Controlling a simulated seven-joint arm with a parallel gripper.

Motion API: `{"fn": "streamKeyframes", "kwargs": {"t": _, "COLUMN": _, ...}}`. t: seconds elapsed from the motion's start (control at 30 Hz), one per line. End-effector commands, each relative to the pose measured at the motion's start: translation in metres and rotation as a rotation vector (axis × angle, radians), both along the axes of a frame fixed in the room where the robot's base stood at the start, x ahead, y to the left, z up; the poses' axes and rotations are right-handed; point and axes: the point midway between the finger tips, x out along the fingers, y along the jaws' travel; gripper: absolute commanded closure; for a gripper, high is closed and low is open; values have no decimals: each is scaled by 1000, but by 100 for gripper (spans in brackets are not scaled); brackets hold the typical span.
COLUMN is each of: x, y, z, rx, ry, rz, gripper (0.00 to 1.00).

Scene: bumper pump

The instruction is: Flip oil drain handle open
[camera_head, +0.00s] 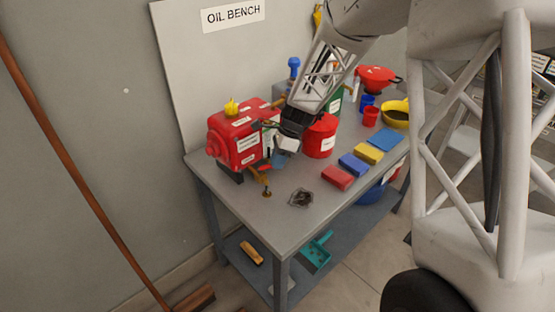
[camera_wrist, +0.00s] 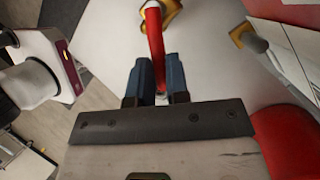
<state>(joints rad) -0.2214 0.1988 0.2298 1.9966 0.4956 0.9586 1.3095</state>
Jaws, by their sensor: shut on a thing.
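The red pump (camera_head: 228,137) with a yellow cap stands at the left end of the bench. A brass drain valve (camera_head: 265,192) hangs at its lower front. In the wrist view, the red drain handle (camera_wrist: 154,38) runs from a yellow brass fitting (camera_wrist: 171,14) down between my fingers. My gripper (camera_head: 279,160) is beside the pump's right end, low over the bench. In the wrist view my gripper (camera_wrist: 158,76) has its two blue fingers closed on the red handle.
A red can (camera_head: 319,137) stands close to the right of my gripper. Red, blue and yellow cloths (camera_head: 353,164) lie along the bench's front edge. A dark stained patch (camera_head: 301,198) is on the bench (camera_head: 282,222).

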Motion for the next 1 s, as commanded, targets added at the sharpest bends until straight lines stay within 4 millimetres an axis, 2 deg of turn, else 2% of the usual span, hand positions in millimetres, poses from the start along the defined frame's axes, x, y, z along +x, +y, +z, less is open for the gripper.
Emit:
{"fn": "streamKeyframes", "kwargs": {"t": 0.27, "x": -9, "y": -2, "z": 1, "rx": 1, "ry": -2, "rz": -166, "gripper": 100}}
{"fn": "streamKeyframes", "kwargs": {"t": 1.0, "x": -45, "y": 8, "z": 1, "rx": 1, "ry": -1, "rz": -821, "gripper": 100}}
